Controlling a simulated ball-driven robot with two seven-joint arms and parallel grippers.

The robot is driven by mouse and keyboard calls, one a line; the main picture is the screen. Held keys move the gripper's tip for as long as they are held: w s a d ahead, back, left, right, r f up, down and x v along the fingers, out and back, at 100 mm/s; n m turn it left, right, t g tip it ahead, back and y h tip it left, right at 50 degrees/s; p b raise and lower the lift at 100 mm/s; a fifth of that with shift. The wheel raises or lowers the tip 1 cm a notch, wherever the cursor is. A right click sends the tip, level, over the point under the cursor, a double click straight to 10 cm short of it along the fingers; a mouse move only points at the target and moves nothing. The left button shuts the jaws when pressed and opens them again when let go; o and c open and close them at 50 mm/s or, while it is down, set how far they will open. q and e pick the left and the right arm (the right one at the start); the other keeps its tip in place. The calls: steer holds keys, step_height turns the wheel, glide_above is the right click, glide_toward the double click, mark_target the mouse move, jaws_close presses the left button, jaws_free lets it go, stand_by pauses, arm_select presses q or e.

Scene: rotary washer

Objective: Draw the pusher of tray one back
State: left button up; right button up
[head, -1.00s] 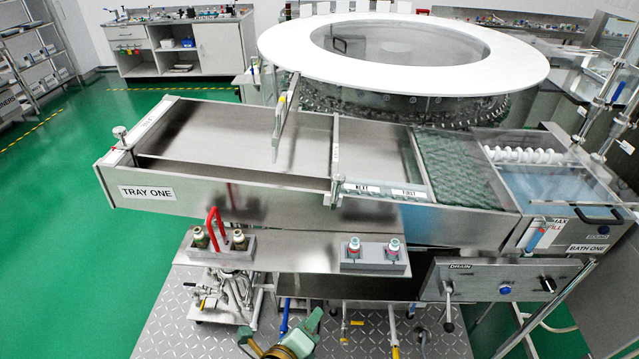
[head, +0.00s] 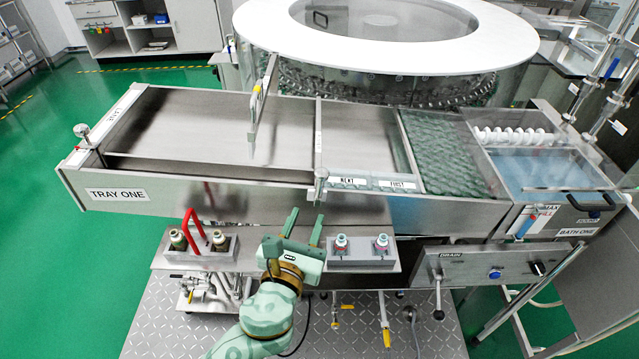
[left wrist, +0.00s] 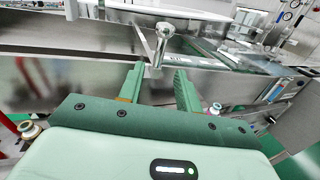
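Tray one (head: 230,197) is a long steel trough with a "TRAY ONE" label at its left end. The pusher's handle (head: 321,180) stands at the near wall. My left gripper (head: 305,217) is open and empty, just below and in front of that handle. In the left wrist view, the handle (left wrist: 162,38) rises ahead of and between the fingers (left wrist: 157,78), apparently untouched. My right gripper is not in view.
A small rack with a red loop (head: 203,243) stands left of my gripper. A block with two small bottles (head: 361,251) stands close on its right. The drain panel (head: 490,270) and bath one (head: 550,172) are farther right. The white-rimmed rotary washer (head: 510,45) stands behind.

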mark_target(318, 189)
arm_select(q)
steer(key=b+x, duration=0.1)
steer(key=x, duration=0.9)
steer(key=shift+w+d, duration=0.1)
steer(key=shift+w, duration=0.05)
jaws_close()
